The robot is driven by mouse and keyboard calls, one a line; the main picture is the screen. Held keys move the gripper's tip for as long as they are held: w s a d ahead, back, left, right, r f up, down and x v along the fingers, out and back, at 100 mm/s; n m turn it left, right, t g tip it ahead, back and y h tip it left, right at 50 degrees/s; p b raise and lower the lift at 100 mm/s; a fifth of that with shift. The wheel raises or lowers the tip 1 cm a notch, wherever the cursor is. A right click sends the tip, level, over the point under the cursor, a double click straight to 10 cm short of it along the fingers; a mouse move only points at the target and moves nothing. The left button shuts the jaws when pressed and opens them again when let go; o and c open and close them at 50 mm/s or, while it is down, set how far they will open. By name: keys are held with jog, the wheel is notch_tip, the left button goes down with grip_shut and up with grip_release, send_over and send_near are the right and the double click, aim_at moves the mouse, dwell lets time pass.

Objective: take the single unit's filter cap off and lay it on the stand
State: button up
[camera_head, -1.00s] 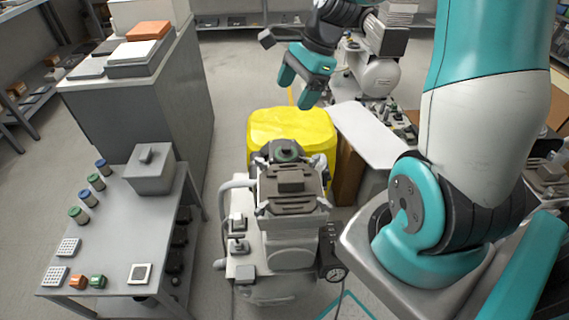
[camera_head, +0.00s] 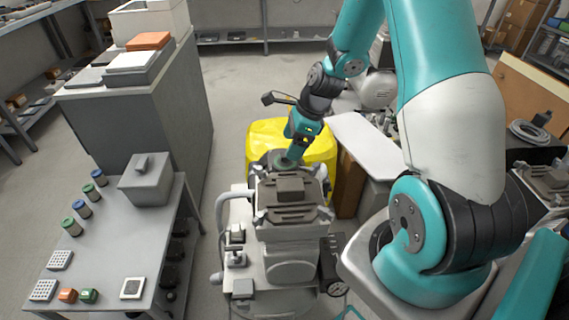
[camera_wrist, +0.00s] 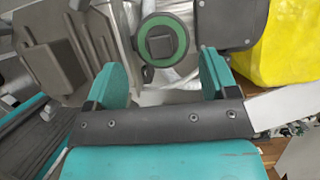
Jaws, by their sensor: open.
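The filter cap is a round green-rimmed cap (camera_wrist: 161,41) with a dark square middle, on the single compressor unit (camera_head: 290,245). In the head view the cap (camera_head: 285,163) shows at the unit's far end, partly behind my gripper. My gripper (camera_wrist: 160,75) is open and empty. In the wrist view the cap lies just beyond the fingertips, between their lines; I cannot tell whether they touch it. The stand is probably the grey table (camera_head: 110,235) at the left, with small jars and blocks on it.
A yellow drum (camera_head: 262,132) stands close behind the unit. A white board (camera_head: 372,140) lies to its right. A grey box (camera_head: 147,180) stands at the table's back. The table's middle is bare. A tall grey cabinet (camera_head: 150,120) stands behind the table.

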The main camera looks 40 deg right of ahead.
aim_at(285, 162)
jog(key=x, duration=0.5)
jog(key=shift+w, duration=0.1)
jog(key=c, duration=0.6)
jog(key=shift+o, duration=0.2)
jog(key=shift+r, duration=0.2)
